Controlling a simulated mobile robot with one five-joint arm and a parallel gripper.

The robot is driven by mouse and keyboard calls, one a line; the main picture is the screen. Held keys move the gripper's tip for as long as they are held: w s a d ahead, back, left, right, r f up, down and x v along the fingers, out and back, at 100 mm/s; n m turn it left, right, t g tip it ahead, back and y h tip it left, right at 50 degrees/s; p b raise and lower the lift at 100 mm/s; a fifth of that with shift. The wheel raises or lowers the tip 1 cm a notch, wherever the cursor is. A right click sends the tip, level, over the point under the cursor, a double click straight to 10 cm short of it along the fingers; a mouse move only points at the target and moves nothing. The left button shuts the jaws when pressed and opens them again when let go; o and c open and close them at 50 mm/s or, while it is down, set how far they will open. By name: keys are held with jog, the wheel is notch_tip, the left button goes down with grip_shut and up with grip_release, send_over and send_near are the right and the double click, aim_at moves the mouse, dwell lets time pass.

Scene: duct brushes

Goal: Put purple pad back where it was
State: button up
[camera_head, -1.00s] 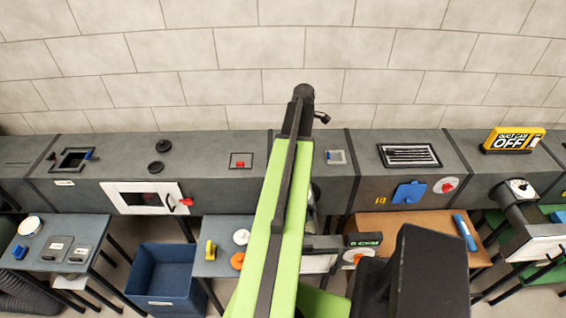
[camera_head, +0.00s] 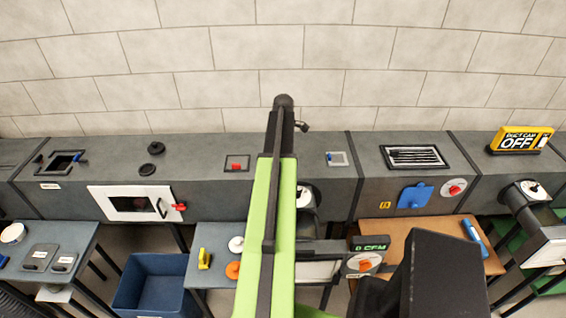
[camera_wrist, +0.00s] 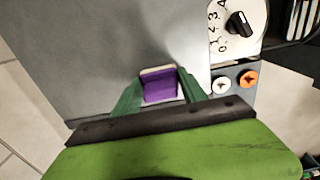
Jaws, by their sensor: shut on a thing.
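In the wrist view the purple pad (camera_wrist: 158,90), with a pale upper edge, sits between the green fingers of my gripper (camera_wrist: 158,84). My gripper is shut on it. A broad plain grey surface lies beyond it; I cannot tell whether the pad touches it. In the head view my green and black arm covers the middle of the scene, and neither pad nor gripper can be made out there.
A numbered dial (camera_wrist: 238,22) with a black knob is at the wrist view's upper right, above white (camera_wrist: 222,83) and orange (camera_wrist: 248,78) discs. In the head view, a grey duct (camera_head: 205,150) spans the wall, with a blue bin (camera_head: 150,283) and tables before it.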

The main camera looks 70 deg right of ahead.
jog(key=shift+f, duration=0.15)
jog(key=o, duration=1.2)
notch_tip(320, 180, up, 12)
jog(key=p, duration=1.2)
jog(key=shift+r, duration=0.2)
